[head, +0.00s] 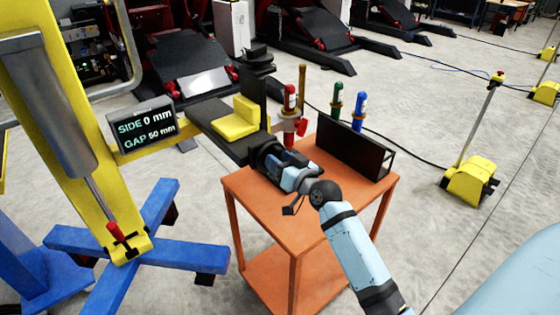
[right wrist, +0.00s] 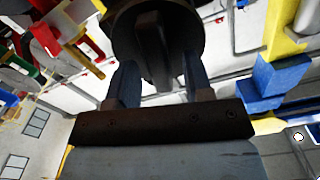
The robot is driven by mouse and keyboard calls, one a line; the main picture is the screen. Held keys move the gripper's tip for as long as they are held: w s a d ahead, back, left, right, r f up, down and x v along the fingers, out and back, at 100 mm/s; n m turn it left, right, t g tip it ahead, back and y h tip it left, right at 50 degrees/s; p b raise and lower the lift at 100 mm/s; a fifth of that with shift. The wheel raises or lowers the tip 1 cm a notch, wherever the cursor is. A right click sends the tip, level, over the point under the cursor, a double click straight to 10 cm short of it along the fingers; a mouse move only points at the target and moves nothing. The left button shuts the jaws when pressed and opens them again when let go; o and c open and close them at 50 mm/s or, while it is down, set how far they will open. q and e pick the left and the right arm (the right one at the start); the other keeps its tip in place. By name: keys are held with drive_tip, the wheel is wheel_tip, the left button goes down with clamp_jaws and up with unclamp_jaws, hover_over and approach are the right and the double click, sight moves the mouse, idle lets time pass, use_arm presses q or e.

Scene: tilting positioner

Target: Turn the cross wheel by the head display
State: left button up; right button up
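The display (head: 145,128) reads "SIDE 0 mm" and "GAP 50 mm" in the head view. A black round wheel with a raised bar (right wrist: 158,45) fills the top middle of the right wrist view. It also shows as a dark disc (head: 264,151) in the head view, partly hidden by my gripper. My right gripper (head: 282,166) is at the wheel, above the orange table's left side. Its two blue fingers (right wrist: 158,85) are open, one on each side of the bar, with gaps visible. I cannot tell whether the fingertips touch the wheel. My left gripper is not in view.
A yellow block (head: 236,123) sits on the black positioner head (head: 212,118). The orange table (head: 318,218) carries a black open box (head: 350,150) and red, green and blue-handled tools behind. A yellow column on blue legs (head: 150,235) stands left.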

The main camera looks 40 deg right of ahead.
drive_tip(key=shift+s, duration=0.15)
drive_tip(key=s+d+b, duration=0.1)
drive_tip(key=s+b, duration=0.2)
drive_tip(key=s, duration=1)
drive_tip(key=shift+s, duration=0.3)
drive_tip(key=s+a+f+n+g+p, duration=0.1)
drive_tip(key=s+a+f+g, duration=0.1)
drive_tip(key=s+a+f, duration=0.2)
drive_tip(key=s+a+f+n+g+y, duration=0.1)
drive_tip(key=s+a+f, duration=0.3)
drive_tip(key=a+f, duration=0.4)
drive_tip(key=s+a+f+n+g+y+p, duration=0.1)
drive_tip(key=s+a+f+n+g, duration=0.2)
drive_tip(key=f, duration=1.1)
drive_tip(key=s+a+g, duration=0.1)
drive_tip(key=s+a, duration=0.1)
drive_tip(key=a, duration=0.1)
drive_tip(key=shift+p, duration=0.35)
